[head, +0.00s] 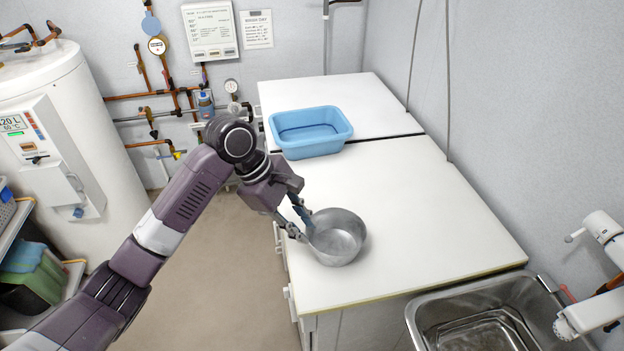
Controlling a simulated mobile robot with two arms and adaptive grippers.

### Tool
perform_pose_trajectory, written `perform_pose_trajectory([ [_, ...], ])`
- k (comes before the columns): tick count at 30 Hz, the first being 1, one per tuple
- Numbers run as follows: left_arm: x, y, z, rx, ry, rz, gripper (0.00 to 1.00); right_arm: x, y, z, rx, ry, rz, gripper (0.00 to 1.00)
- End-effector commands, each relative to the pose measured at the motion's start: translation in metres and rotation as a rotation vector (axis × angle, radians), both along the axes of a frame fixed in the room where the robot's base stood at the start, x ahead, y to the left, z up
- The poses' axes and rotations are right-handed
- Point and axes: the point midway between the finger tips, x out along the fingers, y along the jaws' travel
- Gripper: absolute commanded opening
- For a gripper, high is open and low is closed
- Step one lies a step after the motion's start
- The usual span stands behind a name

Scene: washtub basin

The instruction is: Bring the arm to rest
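My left arm comes in from the lower left. Its gripper (306,232) is at the left rim of a round grey metal bowl (340,236), with its two fingers apart. The fingertips are at or very close to the rim; whether they touch it I cannot tell. The bowl stands upright near the left edge of the white counter (430,220) and looks empty. My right gripper is not in view.
A blue plastic tub (310,132) stands farther back on the counter. A metal sink (490,318) is at the lower right, beside a wall tap (604,232). A white water heater (60,130) and pipes stand at left. Bare floor lies left of the counter.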

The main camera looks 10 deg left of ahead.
Motion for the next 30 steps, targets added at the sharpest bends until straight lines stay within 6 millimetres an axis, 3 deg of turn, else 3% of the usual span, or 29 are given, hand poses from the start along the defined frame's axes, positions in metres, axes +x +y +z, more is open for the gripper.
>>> perform_pose_trajectory([
  [4,-0.001,-0.001,-0.003,0.001,-0.003,-0.008,0.22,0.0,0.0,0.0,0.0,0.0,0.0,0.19],
  [7,-0.01,-0.003,-0.016,0.005,-0.03,-0.058,0.22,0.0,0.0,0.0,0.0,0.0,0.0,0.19],
  [17,-0.084,-0.004,-0.105,0.091,-0.33,-0.486,0.22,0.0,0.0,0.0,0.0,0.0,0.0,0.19],
  [24,-0.15,0.03,-0.145,0.258,-0.511,-0.787,0.22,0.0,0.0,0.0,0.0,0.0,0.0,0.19],
  [30,-0.197,0.068,-0.158,0.411,-0.558,-0.992,0.22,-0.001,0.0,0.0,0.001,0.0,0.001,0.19],
])
